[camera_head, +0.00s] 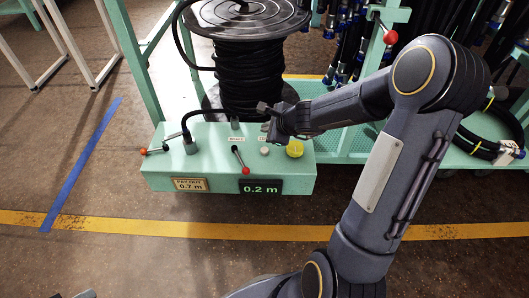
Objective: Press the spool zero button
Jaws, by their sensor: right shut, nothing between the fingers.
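The mint-green control box (165,170) stands in front of the hose spool, with small buttons and levers on its top. A small pale round button (264,151) and a larger yellow knob (295,149) sit at the right of its top. The small labels are too blurred to read, so I cannot tell for sure which control is the spool zero button. My right gripper (265,108) is shut and empty, over the back right of the box top, behind the pale button. Whether it touches the box is unclear.
The black hose spool (250,75) stands behind the box. A red-tipped lever (240,158) and an orange-tipped lever (155,150) stick out from the box. Its front shows "PAY OUT 0.7 m" (190,184) and a 0.2 m display (261,187). Hoses hang behind at right.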

